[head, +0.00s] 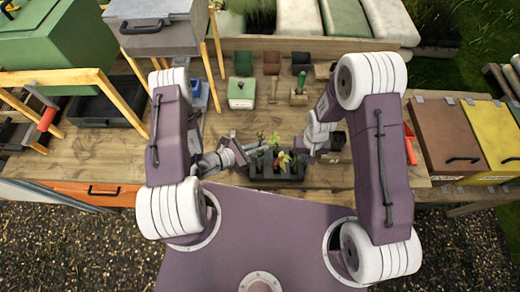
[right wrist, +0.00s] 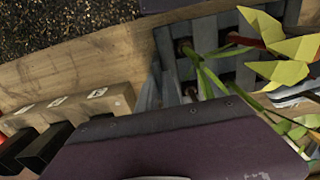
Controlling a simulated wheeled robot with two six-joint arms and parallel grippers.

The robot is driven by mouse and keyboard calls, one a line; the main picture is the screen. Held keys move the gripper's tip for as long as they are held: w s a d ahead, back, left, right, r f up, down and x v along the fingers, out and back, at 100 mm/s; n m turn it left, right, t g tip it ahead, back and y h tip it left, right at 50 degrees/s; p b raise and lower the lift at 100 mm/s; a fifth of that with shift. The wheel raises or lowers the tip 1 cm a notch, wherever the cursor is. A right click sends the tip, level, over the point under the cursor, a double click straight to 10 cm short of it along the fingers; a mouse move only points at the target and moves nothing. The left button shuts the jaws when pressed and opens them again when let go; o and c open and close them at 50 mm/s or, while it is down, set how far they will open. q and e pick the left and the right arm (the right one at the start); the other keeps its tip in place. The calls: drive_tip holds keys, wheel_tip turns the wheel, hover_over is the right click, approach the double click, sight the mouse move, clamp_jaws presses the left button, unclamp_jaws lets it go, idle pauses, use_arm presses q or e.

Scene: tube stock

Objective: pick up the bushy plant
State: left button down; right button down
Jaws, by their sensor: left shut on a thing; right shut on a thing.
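A dark plant tray (head: 262,182) with square cells stands at the front middle of the bench and holds several young plants. A plant with yellow leaves (head: 284,160) rises from it; its broad yellow-green leaves also show in the right wrist view (right wrist: 285,70). Greener leaves (head: 273,138) stand behind it. I cannot tell which plant is the bushy one. My left gripper (head: 242,150) is shut at the tray's left end, seemingly on its rim. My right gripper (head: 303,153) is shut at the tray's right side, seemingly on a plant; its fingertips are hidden.
A brown lidded box (head: 445,140) is at right. A black bin (head: 100,108) is at left.

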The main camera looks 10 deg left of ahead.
use_arm(q)
drive_tip(key=r, duration=0.5)
drive_tip(key=shift+s+a+r, duration=0.1)
drive_tip(key=shift+a+r, duration=0.15)
drive_tip(key=shift+r, duration=0.05)
drive_tip(key=s+a, duration=1.2)
drive_tip(key=shift+a, duration=0.4)
drive_tip(key=shift+f, duration=0.1)
use_arm(e)
drive_tip(key=c, duration=1.5)
unclamp_jaws()
drive_tip(key=shift+o, duration=0.2)
